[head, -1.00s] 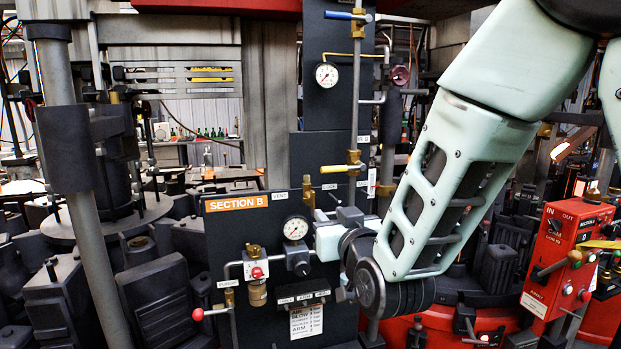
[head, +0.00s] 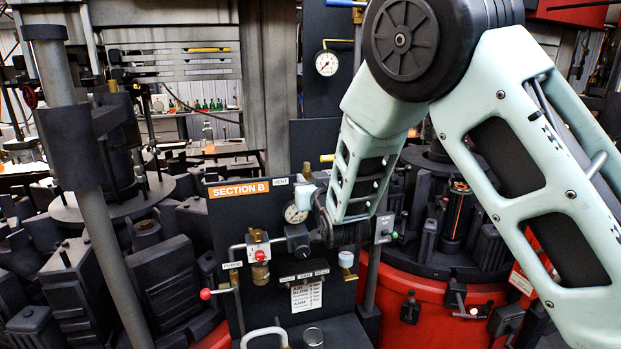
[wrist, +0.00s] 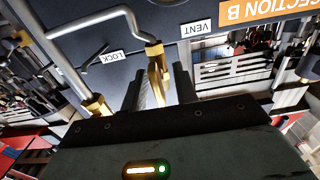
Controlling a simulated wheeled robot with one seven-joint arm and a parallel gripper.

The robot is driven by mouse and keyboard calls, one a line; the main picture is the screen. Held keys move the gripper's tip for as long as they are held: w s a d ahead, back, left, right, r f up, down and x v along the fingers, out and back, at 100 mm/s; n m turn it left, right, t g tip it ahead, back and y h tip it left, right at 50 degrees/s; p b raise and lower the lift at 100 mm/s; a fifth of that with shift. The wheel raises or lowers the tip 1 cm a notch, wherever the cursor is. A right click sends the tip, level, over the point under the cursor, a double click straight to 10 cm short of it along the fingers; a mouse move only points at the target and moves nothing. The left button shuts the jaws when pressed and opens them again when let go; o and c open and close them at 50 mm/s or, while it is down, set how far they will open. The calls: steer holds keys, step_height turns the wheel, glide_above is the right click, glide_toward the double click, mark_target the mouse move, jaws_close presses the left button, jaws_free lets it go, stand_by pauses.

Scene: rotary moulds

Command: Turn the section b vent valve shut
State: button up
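The section B panel (head: 222,225) carries an orange "SECTION B" sign (head: 240,189) and a "VENT" label (head: 278,182), which also shows upside down in the wrist view (wrist: 197,28). The brass vent valve handle (wrist: 156,78) stands out beside that label in the wrist view. In the head view only brass (head: 307,171) shows above my wrist. My gripper (wrist: 158,88) has its two dark fingers apart, one on each side of the handle. A narrow gap shows on the right finger's side; contact on the left is unclear. The fingers are hidden in the head view.
Dark moulds (head: 160,295) stand at left.

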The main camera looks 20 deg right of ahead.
jaws_close()
steer(key=shift+f+b, duration=0.2)
steer(key=shift+b, duration=0.35)
steer(key=m+b, duration=0.6)
steer(key=b, duration=0.4)
steer(key=m+b, duration=0.6)
steer(key=b, duration=0.4)
steer(key=d+f+m+b, duration=0.1)
steer(key=m+b, duration=0.5)
steer(key=b, duration=0.4)
steer(key=shift+m, duration=0.3)
jaws_free()
